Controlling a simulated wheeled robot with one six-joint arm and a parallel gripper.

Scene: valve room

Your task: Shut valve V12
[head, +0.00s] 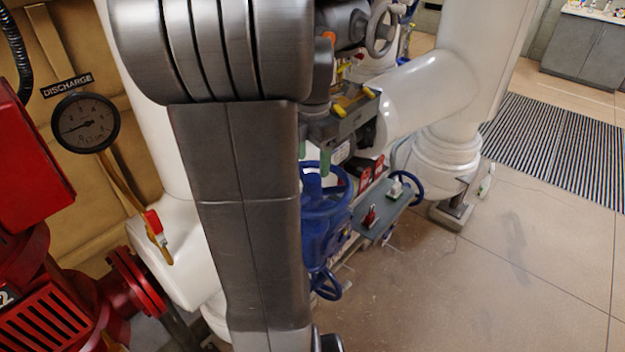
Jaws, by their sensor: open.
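Several blue handwheels show below and right of my arm: a larger one (346,190) on a blue valve body, a smaller one (325,284) lower down, and another (415,186) to the right. I cannot read a V12 tag on any of them. My gripper (313,158) appears just above the larger blue wheel, with green fingertips pointing down. It is open and appears empty. I cannot tell whether the fingertips touch the wheel. My arm hides the left part of the blue valve body.
Large white pipes (430,90) stand behind the valves. A grey shelf (385,210) with small red and white items juts out beside them. A red pump (45,310) and a DISCHARGE gauge (85,122) are at left.

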